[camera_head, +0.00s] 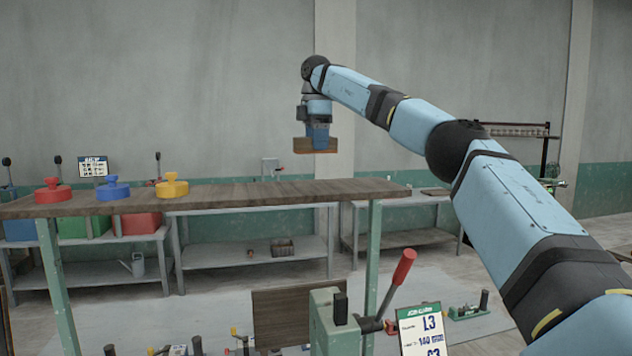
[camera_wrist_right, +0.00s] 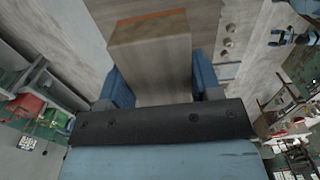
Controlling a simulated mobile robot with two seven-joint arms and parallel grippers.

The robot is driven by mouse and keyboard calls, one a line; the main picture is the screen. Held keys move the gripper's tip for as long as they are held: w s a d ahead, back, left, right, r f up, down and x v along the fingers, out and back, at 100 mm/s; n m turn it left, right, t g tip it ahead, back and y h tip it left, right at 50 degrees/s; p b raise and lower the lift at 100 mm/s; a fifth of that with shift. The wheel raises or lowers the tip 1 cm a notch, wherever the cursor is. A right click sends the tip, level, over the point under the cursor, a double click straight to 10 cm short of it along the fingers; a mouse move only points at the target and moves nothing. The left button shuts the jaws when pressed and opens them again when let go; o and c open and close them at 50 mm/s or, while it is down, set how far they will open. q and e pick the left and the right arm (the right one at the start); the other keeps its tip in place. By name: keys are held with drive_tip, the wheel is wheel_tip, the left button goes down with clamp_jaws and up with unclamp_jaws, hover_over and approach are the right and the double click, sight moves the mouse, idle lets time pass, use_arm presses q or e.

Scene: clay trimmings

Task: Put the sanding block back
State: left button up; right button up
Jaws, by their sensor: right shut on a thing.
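The sanding block (camera_head: 303,146), a brown wooden block, is held in the air above the right part of the raised wooden shelf. In the right wrist view the block (camera_wrist_right: 150,62) sits between the two blue fingers, with a reddish-brown strip along its far edge. My right gripper (camera_head: 319,140) points down and is shut on the block, which appears clear of the shelf top. The block's underside is hidden. My left gripper is not in view.
The wooden shelf (camera_head: 250,195) carries red (camera_head: 52,190), blue (camera_head: 113,188) and yellow (camera_head: 172,186) knobbed pieces at its left; its right part looks clear. A red-handled lever (camera_head: 403,268) and a sign (camera_head: 421,328) stand in front. Grey benches (camera_head: 250,253) stand behind.

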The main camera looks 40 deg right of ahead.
hover_over(318, 186)
wheel_tip(318, 186, down, 5)
drive_tip(key=shift+d+f+p, duration=0.1)
drive_tip(key=shift+d+p, duration=0.05)
drive_tip(key=shift+p, duration=0.2)
drive_tip(key=shift+a+f+p, duration=0.25)
drive_tip(key=shift+f+p, duration=0.1)
drive_tip(key=shift+f, duration=1.05)
drive_tip(key=shift+d+f, duration=0.15)
drive_tip(key=shift+f, duration=0.1)
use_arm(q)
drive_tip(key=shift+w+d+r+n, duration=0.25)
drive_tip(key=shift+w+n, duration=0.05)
use_arm(e)
drive_tip(key=o, duration=0.9)
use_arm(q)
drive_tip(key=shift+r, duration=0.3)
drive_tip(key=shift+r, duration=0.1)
